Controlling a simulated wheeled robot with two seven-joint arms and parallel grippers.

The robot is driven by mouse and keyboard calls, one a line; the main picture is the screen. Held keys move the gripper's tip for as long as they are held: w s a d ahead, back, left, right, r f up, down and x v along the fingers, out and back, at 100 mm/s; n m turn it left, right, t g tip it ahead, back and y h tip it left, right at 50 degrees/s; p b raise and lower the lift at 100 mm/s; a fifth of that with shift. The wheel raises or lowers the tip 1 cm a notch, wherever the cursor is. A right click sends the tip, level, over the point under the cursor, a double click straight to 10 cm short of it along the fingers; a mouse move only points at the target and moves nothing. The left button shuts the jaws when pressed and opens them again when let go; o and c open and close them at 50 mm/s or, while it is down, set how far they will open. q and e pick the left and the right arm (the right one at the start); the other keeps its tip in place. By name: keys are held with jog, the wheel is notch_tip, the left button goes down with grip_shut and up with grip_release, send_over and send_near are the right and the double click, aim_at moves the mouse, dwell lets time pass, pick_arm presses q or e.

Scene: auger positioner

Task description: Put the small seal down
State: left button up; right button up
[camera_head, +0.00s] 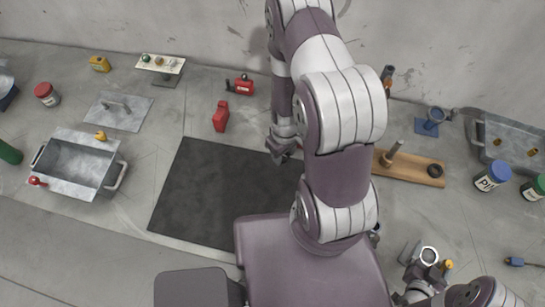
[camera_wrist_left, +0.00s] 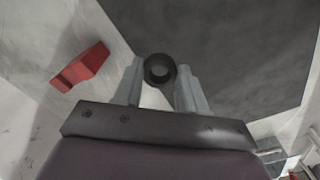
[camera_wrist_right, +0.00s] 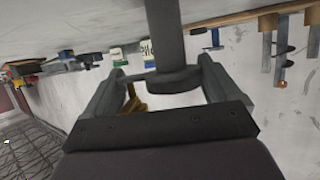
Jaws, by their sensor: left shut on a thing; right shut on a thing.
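My left gripper (camera_head: 284,152) is over the right part of the black mat (camera_head: 195,190), partly hidden by my arm. In the left wrist view its fingers (camera_wrist_left: 160,82) are shut on a small black ring, the small seal (camera_wrist_left: 159,69), held near the fingertips. The seal cannot be made out in the head view. My right gripper (camera_head: 426,262) is at the lower right. It is shut on a grey tubular part (camera_head: 429,255) whose round open end faces up. In the right wrist view this shows as a grey tube with a thicker collar (camera_wrist_right: 172,80) between the fingers.
A wooden board (camera_head: 412,168) with a peg and a dark ring (camera_head: 435,170) lies right of the mat. A grey metal tray (camera_head: 75,165) is at left. The mat's left part is clear.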

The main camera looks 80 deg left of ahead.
aim_at(254, 190)
pick_arm(q)
jog(key=s+d+n, duration=0.5)
jog(key=s, duration=0.5)
jog(key=shift+n, duration=0.3)
notch_tip(254, 190, down, 10)
jog(key=shift+w+d+r, duration=0.1)
jog(key=shift+w+d, duration=0.05)
jog(key=o, duration=1.1)
